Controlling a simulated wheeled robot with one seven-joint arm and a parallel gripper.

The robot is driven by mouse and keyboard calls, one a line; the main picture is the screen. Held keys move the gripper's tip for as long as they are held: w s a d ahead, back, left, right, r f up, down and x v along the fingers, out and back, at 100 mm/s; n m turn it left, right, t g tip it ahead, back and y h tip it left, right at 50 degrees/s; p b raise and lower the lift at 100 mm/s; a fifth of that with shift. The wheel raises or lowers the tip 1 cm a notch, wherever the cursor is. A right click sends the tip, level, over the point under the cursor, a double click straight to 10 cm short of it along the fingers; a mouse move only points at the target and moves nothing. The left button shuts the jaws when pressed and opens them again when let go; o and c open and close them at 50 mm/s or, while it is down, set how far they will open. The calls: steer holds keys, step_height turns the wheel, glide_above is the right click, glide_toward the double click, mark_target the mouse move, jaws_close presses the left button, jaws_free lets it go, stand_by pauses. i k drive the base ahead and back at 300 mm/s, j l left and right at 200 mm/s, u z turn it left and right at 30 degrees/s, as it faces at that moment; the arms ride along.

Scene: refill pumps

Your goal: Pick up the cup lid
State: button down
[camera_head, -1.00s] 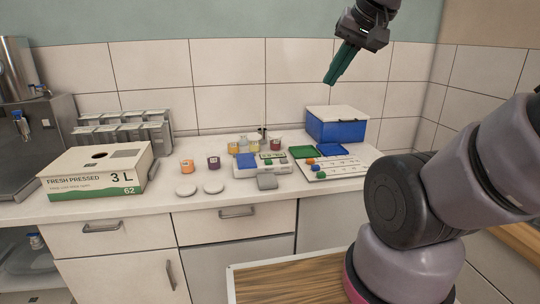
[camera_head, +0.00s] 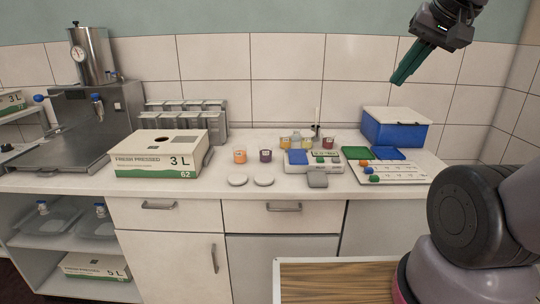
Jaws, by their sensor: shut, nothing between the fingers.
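Two flat white round discs, which look like cup lids, lie side by side near the front edge of the counter. They are the left disc (camera_head: 237,180) and the right disc (camera_head: 264,181). Two small cups stand behind them, one orange (camera_head: 240,157) and one purple (camera_head: 265,156). My gripper (camera_head: 398,80) is raised at the upper right, with its green fingers pointing down and left. It is shut and empty, high above the counter and well apart from the discs.
A 3 L carton (camera_head: 160,155) stands left of the discs, with grey bins (camera_head: 185,116) behind it. A scale-like device (camera_head: 303,163), a grey block (camera_head: 317,179), a marked board (camera_head: 392,171) and a blue box (camera_head: 394,128) are to the right. The counter front beside the discs is clear.

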mark_target(261, 179)
steer(key=i+u, duration=0.15)
steer(key=u, duration=0.25)
steer(key=i+u, duration=0.15)
steer(key=u, duration=0.2)
steer(key=i+l+u, duration=0.1)
steer(key=u, duration=0.3)
